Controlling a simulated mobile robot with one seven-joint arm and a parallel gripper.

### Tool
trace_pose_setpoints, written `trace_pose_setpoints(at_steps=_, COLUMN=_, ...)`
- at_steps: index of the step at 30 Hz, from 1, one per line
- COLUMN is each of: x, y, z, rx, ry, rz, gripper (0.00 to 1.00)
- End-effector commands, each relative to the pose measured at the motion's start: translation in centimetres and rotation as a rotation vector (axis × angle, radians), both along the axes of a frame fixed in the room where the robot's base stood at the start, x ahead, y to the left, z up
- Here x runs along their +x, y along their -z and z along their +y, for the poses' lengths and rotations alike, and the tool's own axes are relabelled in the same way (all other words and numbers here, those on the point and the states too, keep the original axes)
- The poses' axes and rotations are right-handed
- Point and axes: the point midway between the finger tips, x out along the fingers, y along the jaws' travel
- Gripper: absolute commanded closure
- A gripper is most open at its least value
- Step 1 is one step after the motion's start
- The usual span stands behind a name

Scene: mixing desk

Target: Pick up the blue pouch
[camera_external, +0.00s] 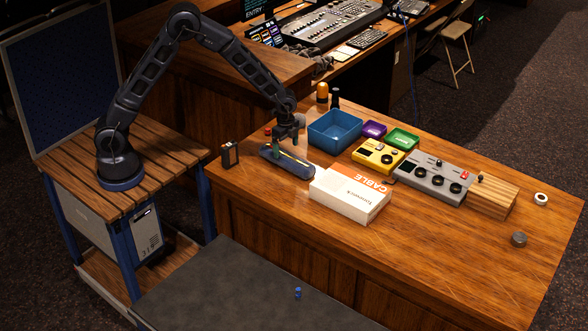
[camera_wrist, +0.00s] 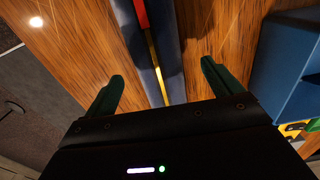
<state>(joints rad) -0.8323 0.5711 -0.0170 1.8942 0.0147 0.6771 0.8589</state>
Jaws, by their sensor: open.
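The blue pouch (camera_external: 297,168) is a long, dark blue shape with a yellow line along its top. It lies on the wooden desk, left of the blue bin. My gripper (camera_external: 287,145) is above the pouch, its fingers pointing down. In the wrist view the pouch (camera_wrist: 172,42) runs from the top edge down between the two green fingers, with a red and yellow strip along it. My gripper (camera_wrist: 162,72) is open and empty, with one finger on each side of the pouch. The pouch's near part is hidden behind the gripper body.
The blue bin (camera_external: 335,131) stands close to the right of my gripper. A white and orange cable box (camera_external: 345,200) lies just in front of the pouch. A small black box (camera_external: 230,155) stands to the left. The desk's front right is mostly clear.

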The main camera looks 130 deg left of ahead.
Motion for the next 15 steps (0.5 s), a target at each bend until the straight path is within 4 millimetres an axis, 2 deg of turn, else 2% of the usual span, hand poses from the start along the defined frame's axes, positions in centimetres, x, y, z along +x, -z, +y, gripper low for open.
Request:
trace_pose_setpoints(at_steps=8, x=0.3, y=1.9, z=-0.2, rx=-0.001, ry=0.001, rz=0.001, gripper=0.09)
trace_pose_setpoints(at_steps=15, x=0.8, y=5.0, z=-0.5, rx=-0.001, ry=0.000, rz=0.001, gripper=0.09)
